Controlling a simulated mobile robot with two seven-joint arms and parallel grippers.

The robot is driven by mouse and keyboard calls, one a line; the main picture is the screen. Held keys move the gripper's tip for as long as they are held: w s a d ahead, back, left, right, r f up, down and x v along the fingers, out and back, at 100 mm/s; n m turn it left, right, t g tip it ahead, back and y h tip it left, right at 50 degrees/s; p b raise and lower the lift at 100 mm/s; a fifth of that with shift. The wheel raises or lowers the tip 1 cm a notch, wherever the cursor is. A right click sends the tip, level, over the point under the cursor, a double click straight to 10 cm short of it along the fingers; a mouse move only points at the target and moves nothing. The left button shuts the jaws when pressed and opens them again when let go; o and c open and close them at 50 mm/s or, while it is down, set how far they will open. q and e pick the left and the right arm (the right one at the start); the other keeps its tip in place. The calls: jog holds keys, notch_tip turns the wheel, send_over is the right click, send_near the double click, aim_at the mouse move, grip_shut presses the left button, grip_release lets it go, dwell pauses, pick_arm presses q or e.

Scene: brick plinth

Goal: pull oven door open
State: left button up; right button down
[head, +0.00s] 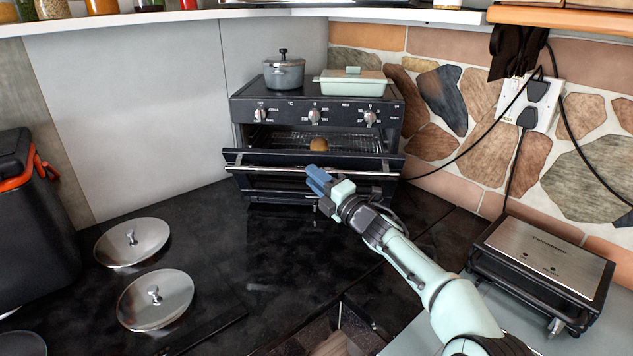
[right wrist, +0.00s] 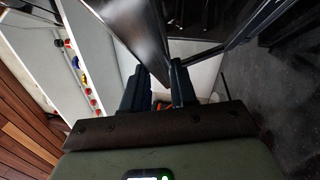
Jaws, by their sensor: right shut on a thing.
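The black toaster oven (head: 250,110) stands on the counter against the back wall. Its door (head: 262,184) is partly open, its top edge tilted out toward me, with a gap above it showing the wire rack and a brown bread-like item (head: 319,145). A silver handle bar (head: 265,169) runs across the door. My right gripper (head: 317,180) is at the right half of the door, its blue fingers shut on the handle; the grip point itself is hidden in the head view. The right wrist view shows both fingers (right wrist: 158,86) close to the door's dark, shiny panel (right wrist: 142,35). My left gripper is not in view.
A grey pot (head: 284,73) and a pale green dish (head: 352,84) stand on the oven. Two round metal lids (head: 133,243) (head: 155,300) lie on the counter at left. A silver grill (head: 545,258) stands at right. Dark counter in front of the oven is mostly clear.

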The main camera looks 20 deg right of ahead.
jog(key=shift+w+d+f, duration=0.1)
jog(key=shift+w+f, duration=0.05)
jog(key=shift+f, duration=0.3)
jog(key=c, duration=1.2)
grip_release()
jog(key=shift+o, duration=1.4)
jog(key=shift+w+r, duration=0.1)
jog(key=shift+w, duration=0.05)
jog(key=shift+r, duration=0.15)
jog(key=shift+s, duration=0.2)
